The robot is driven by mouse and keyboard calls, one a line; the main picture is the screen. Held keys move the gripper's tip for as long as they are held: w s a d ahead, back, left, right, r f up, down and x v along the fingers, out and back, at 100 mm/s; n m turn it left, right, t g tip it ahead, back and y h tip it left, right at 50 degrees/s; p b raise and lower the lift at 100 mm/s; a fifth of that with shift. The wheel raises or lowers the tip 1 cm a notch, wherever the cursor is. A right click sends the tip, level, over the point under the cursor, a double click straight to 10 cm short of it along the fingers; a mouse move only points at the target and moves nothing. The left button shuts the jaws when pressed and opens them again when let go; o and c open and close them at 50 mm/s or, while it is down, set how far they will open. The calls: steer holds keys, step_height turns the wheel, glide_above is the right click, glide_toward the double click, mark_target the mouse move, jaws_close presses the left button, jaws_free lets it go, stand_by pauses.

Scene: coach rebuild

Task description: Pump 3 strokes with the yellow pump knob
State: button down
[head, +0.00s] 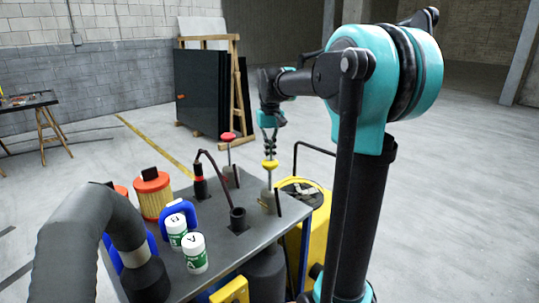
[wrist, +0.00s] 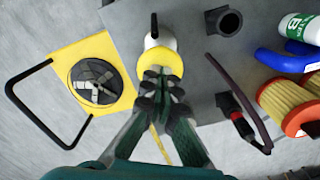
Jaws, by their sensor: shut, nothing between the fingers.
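The yellow pump knob (head: 270,164) tops a thin upright rod on a grey pump body (head: 268,200) at the right end of the grey bench top. My gripper (head: 270,150) points down right above this knob, its fingers shut and empty. In the wrist view the yellow knob (wrist: 160,60) lies beneath the shut fingertips (wrist: 163,78), which cover part of it. I cannot tell whether the tips touch it. A second pump with a red knob (head: 228,136) stands further back.
A yellow wheeled container (head: 318,205) with a black handle stands at the right.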

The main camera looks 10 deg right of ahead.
steer(key=shift+r, duration=2.25)
steer(key=shift+f, duration=5.95)
steer(key=shift+r, duration=0.1)
steer(key=shift+r, duration=5.85)
steer(key=shift+r, duration=3)
